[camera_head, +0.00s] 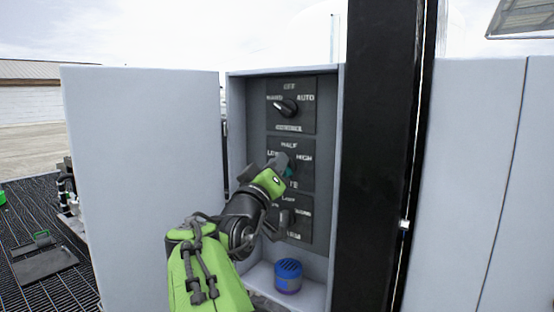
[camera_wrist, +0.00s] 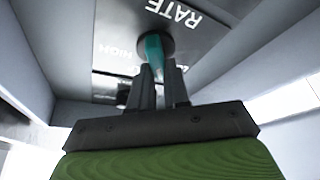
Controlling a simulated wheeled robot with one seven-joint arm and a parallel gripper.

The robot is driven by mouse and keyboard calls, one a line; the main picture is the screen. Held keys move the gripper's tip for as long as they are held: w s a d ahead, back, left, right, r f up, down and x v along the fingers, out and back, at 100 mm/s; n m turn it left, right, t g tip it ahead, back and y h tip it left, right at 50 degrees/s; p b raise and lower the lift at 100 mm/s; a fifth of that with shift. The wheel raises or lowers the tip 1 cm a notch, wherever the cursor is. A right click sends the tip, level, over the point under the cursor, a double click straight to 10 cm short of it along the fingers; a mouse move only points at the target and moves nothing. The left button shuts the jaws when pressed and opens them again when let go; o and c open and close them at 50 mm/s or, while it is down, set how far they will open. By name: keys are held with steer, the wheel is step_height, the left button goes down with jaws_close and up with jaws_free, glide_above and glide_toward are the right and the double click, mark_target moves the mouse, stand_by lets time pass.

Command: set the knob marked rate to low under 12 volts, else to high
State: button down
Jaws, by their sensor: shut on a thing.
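The rate knob (camera_wrist: 153,48) is teal and stands on the dark middle plate (camera_wrist: 112,42), marked RATE in the wrist view. In the head view this plate (camera_head: 308,176) reads LOW at left, HALF at top and HIGH at right. My gripper (camera_wrist: 161,76) is shut on the knob. In the head view my gripper (camera_head: 281,165) covers most of the knob and part of the lettering. I cannot tell which mark the knob points to. No voltage reading is legible in either view.
The grey cabinet (camera_head: 235,120) is open, its door (camera_head: 140,180) swung out left. Above is a black knob (camera_head: 286,107) on a MANUAL/OFF/AUTO plate. Below is another plate (camera_head: 305,235), partly hidden by my arm. A blue can-like object (camera_head: 288,277) stands on the cabinet floor. A black post (camera_head: 385,150) rises at right.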

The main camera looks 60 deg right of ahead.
steer(key=n+t+y+p, duration=0.1)
steer(key=n, duration=0.2)
steer(key=n+t+p, duration=0.1)
steer(key=n+p, duration=0.1)
steer(key=n, duration=0.1)
steer(key=shift+w+f+y, duration=0.1)
steer(key=shift+w+y, duration=0.05)
steer(key=shift+y, duration=0.25)
steer(key=shift+f, duration=0.1)
steer(key=c, duration=1.1)
jaws_free()
steer(key=b+v, duration=0.5)
steer(key=v, duration=1)
steer(key=shift+a, duration=0.35)
